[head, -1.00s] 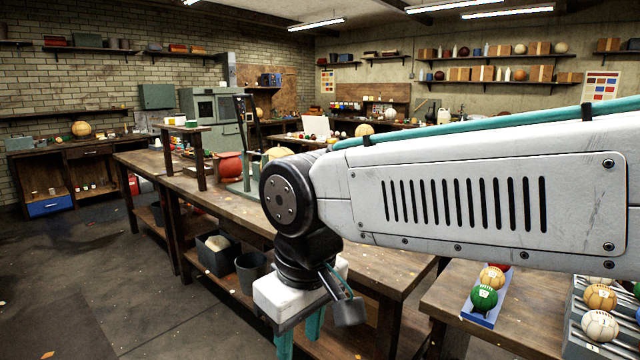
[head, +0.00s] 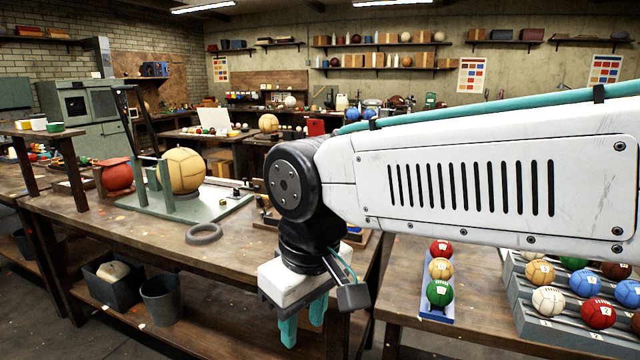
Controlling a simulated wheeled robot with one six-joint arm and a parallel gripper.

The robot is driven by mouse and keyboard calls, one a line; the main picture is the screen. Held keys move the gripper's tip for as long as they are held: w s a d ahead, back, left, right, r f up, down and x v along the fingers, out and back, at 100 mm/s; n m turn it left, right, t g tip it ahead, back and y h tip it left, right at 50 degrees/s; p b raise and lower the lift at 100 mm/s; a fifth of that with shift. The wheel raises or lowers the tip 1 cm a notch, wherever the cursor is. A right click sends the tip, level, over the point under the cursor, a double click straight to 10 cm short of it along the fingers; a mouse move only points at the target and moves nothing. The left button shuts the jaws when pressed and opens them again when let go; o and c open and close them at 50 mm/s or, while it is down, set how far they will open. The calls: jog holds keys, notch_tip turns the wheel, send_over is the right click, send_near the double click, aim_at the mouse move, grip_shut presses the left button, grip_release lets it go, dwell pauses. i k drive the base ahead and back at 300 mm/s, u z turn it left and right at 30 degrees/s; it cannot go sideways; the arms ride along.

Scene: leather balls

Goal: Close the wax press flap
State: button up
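A grey-green fixture (head: 212,204) stands on the long bench. It has a flat base plate, short upright posts and a tall dark frame (head: 146,128) raised at its left. A large tan ball (head: 186,169) sits between its posts. Which part is the wax press flap I cannot tell for sure; a grey-green cabinet machine (head: 88,104) with a dark window also stands at the back left. My gripper (head: 303,332) points down at the bench's front edge, right of and nearer than the fixture. Its two teal fingers are apart with nothing seen between them.
A grey ring (head: 204,234) lies before the fixture, and a red ball (head: 117,174) sits left of it. A small raised shelf (head: 40,132) stands further left. Racks of balls (head: 560,300) fill the right bench. Bins (head: 160,298) sit under the long bench.

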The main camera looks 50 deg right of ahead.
aim_at(259, 187)
jog(key=z, duration=0.7)
jog(key=k, duration=0.45)
jog(key=u, duration=0.85)
jog(key=i, duration=1.4)
jog(key=z, duration=0.65)
